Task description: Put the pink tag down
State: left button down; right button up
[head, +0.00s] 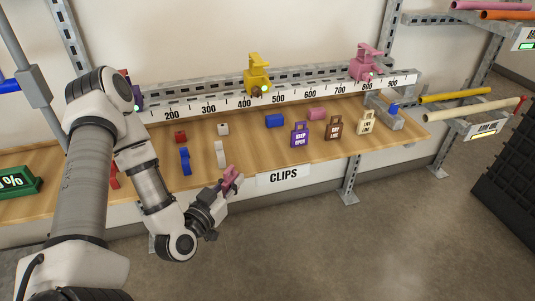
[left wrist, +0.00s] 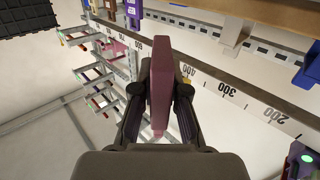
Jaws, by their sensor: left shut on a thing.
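My left gripper (head: 226,184) is shut on the pink tag (head: 231,178), at the front edge of the wooden shelf (head: 262,154), left of the CLIPS label (head: 283,176). In the left wrist view the pink tag (left wrist: 160,85) stands edge-on between the two fingers, so its face is hidden. I cannot tell whether it touches the shelf. Purple (head: 299,134), brown (head: 334,127) and cream (head: 366,121) tags stand in a row on the shelf to the right. My right gripper is in neither view.
A numbered rail (head: 275,96) runs along the shelf's back, carrying a yellow clamp (head: 257,75) and a pink clamp (head: 365,62). Blue (head: 185,161) and white (head: 220,154) clips stand near the gripper. A blue block (head: 275,121) and pink block (head: 316,114) lie farther back.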

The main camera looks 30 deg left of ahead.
pick_arm(q)
jog(key=w+b, duration=0.3)
jog(key=b, duration=0.4)
send_over(267, 156)
jog(key=shift+w, duration=0.1)
jog(key=shift+d+f, duration=0.1)
jog(key=shift+f, duration=0.6)
jog(key=shift+f+b, duration=0.15)
jog(key=shift+b, duration=0.15)
jog(key=c, duration=1.2)
grip_release()
